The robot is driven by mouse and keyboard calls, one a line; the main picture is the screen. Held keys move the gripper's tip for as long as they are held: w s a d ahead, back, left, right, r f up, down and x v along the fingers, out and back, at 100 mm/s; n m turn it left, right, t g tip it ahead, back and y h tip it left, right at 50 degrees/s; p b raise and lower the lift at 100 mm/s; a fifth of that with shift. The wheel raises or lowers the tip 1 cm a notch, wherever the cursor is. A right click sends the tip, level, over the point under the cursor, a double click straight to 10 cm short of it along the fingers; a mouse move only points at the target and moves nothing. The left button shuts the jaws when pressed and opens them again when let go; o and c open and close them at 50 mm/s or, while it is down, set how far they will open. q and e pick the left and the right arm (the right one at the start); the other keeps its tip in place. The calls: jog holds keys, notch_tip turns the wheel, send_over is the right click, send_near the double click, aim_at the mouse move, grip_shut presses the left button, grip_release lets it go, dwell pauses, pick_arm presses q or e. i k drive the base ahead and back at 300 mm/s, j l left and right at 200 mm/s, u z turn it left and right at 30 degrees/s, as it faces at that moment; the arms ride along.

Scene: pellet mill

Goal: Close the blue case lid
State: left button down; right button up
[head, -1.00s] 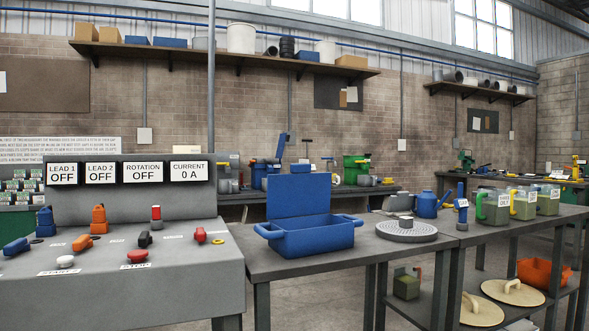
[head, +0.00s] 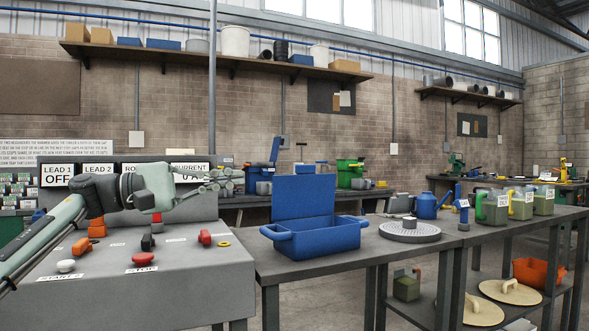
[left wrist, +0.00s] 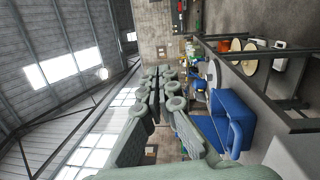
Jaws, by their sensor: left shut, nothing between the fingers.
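The blue case (head: 318,238) stands on the grey table, an open box with a handle at each end. Its blue lid (head: 303,197) stands upright at the back edge, open. My left gripper (head: 236,179) is shut and empty, raised above the control console to the left of the lid and apart from it. In the left wrist view the gripper fingers (left wrist: 172,80) point away from the camera, and the blue case (left wrist: 232,122) shows to their right, turned on its side by the camera's tilt. My right gripper is not in view.
The control console (head: 200,275) with switches and buttons is under my left arm. A round perforated plate (head: 410,231), a blue watering can (head: 427,205) and several handled jars (head: 520,205) stand right of the case. The table front before the case is clear.

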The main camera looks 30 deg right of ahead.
aim_at(302, 194)
jog(key=i+l, duration=0.4)
jog(key=i, duration=0.15)
jog(key=i+l, duration=0.4)
jog(key=i, duration=0.15)
jog(key=i+l, duration=0.4)
jog(key=i, duration=0.15)
